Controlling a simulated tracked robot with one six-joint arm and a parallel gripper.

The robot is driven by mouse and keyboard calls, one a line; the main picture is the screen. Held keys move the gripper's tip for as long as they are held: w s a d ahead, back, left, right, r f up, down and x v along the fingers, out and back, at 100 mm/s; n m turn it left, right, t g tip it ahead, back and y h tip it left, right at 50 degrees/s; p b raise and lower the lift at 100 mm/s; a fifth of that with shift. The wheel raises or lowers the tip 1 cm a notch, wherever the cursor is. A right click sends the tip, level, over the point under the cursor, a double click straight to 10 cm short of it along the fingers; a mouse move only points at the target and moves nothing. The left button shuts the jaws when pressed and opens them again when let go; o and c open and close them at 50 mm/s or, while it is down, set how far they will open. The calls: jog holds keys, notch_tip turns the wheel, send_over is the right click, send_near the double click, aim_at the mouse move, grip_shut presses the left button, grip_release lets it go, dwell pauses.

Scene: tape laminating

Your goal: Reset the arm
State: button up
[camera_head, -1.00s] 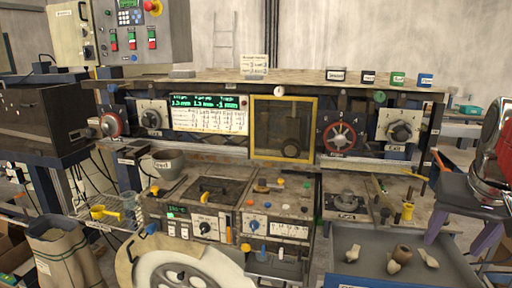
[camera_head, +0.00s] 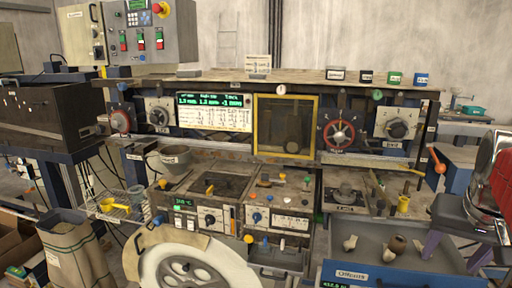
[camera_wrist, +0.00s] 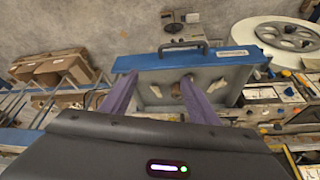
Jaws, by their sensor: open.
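My gripper (camera_wrist: 160,100) shows in the wrist view as two purple fingers set wide apart, open, with nothing between them. It points down toward the grey drawer labelled Offcuts, which has a blue front (camera_wrist: 190,58). Several small pale and brown pieces (camera_head: 397,243) lie in the drawer.
The machine bench carries dials, a yellow-framed window (camera_head: 285,127) and knobbed panels. A large white reel (camera_head: 190,268) stands low in front. A sack (camera_head: 78,250) and a wire basket with a yellow scoop (camera_head: 115,205) are at left. An orange-knobbed lever (camera_head: 437,160) is near my arm.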

jog(key=s+a+f+n, duration=0.1)
jog(key=a+f+n, duration=0.1)
jog(key=a+f, duration=0.2)
jog(key=s+a+f+n+t+y, duration=0.1)
jog(key=s+a+f+n, duration=0.1)
jog(key=a, duration=0.9)
jog(key=s+a+f+n+y, duration=0.1)
jog(key=s+a+f+n, duration=0.1)
jog(key=a+f, duration=0.3)
jog(key=a, duration=0.3)
jog(key=shift+s+f+n+t, duration=0.25)
jog(key=shift+f+n+t, duration=0.05)
jog(key=shift+f, duration=0.05)
